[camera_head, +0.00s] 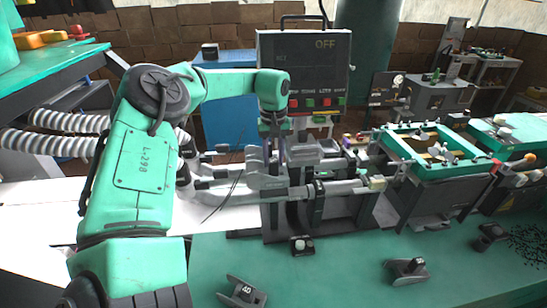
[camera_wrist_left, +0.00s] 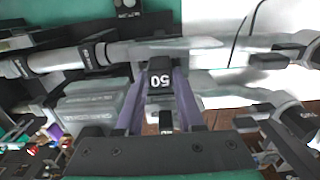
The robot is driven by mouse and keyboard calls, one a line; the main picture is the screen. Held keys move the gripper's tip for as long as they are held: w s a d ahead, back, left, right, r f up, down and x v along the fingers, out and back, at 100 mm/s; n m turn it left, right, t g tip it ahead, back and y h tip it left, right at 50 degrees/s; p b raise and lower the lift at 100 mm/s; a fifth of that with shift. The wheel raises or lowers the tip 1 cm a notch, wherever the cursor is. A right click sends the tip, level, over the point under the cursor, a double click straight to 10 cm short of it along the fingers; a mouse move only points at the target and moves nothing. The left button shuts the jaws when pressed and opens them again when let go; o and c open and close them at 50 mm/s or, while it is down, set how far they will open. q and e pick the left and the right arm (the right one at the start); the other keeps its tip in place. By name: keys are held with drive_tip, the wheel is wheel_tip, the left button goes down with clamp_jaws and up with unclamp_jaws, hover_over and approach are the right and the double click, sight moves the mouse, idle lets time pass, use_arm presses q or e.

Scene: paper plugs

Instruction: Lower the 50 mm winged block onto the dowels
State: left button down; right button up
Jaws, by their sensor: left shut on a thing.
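My left gripper (camera_head: 271,150) reaches down over the grey and black machine (camera_head: 280,222). Its purple fingers also show in the wrist view (camera_wrist_left: 160,108), shut on the 50 mm winged block. The block's black middle (camera_wrist_left: 160,76) carries an upside-down white "50". Its pale grey wing (camera_wrist_left: 180,45) spreads to the sides there. In the head view the grey block (camera_head: 265,182) is low between the fingertips, close above or at the machine's horizontal grey tubes (camera_head: 335,188). I cannot tell whether it touches them. I cannot make out the dowels. My right gripper is not in view.
Two other dark blocks with white numbers lie on the green table (camera_head: 340,275), one front left (camera_head: 242,291) and one front right (camera_head: 407,268). A control box reading OFF (camera_head: 303,72) stands behind. A green frame (camera_head: 435,145) is at right. White paper (camera_head: 35,207) lies left.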

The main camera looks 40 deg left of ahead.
use_arm(q)
drive_tip(key=shift+f+b, duration=1.1)
drive_tip(key=shift+f, duration=0.25)
drive_tip(key=shift+c, duration=2.2)
unclamp_jaws()
drive_tip(key=shift+r, duration=0.15)
drive_tip(key=shift+r+p, duration=1.95)
drive_tip(key=shift+r, duration=0.75)
